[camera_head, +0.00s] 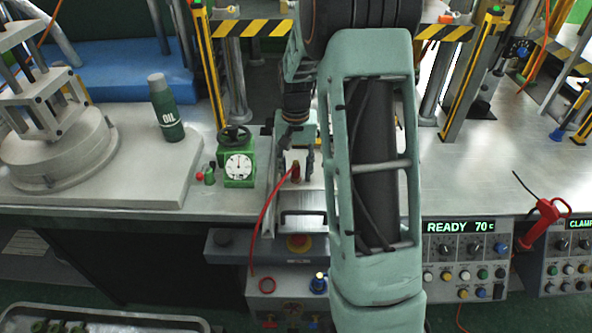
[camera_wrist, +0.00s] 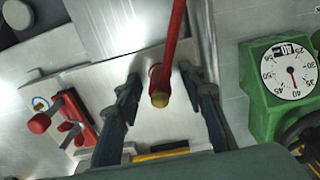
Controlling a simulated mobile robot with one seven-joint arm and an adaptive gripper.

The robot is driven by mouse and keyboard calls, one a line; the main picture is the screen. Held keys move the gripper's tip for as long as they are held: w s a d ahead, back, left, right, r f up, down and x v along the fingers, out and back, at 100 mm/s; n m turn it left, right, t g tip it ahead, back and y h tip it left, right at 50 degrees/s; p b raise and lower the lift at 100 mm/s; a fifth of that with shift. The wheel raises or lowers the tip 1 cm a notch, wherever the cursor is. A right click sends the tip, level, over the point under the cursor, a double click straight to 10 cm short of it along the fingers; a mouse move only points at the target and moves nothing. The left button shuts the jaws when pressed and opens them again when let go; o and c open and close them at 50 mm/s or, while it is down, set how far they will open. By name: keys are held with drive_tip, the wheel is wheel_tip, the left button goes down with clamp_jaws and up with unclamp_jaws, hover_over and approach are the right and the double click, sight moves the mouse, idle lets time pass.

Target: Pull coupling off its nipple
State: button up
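The red hose (camera_head: 263,225) rises over the bench edge to the red coupling (camera_head: 295,172) near the middle of the bench. In the wrist view the hose (camera_wrist: 174,35) comes down from the top and ends at the coupling's brass-coloured end (camera_wrist: 159,92). My gripper (camera_wrist: 159,80) is open, with one dark finger on each side of the coupling and gaps between. In the head view my gripper (camera_head: 297,168) points down around the coupling. The nipple is not clearly visible; I cannot tell how the coupling sits on it.
The green dial gauge (camera_head: 238,165) stands close to the left of my gripper. A green oil bottle (camera_head: 165,107) stands further left. Red-handled parts (camera_wrist: 60,113) lie left in the wrist view.

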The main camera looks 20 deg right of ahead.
sight(296, 162)
clamp_jaws()
idle(0.3)
drive_tip(key=shift+r, duration=0.15)
drive_tip(key=shift+r+p, duration=2.1)
drive_tip(key=shift+r, duration=0.8)
